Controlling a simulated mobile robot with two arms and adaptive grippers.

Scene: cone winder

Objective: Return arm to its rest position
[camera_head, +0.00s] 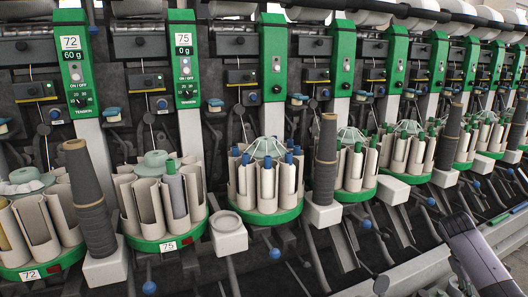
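A grey-purple link of my arm (480,258) shows at the lower right corner, in front of the lower rail of the winder. It comes in from the right side, so I take it for my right arm. I cannot make out gripper fingers on it; dark parts beside it at the bottom edge are too unclear to name. My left arm and gripper are not in view.
Round green-based magazines with cream tubes (262,185) line the machine. Dark yarn cones stand between them, one at the left (90,200) and one in the middle (325,160). An empty white cone holder (228,230) stands near unit 75. Levers with blue knobs (149,287) stick out below.

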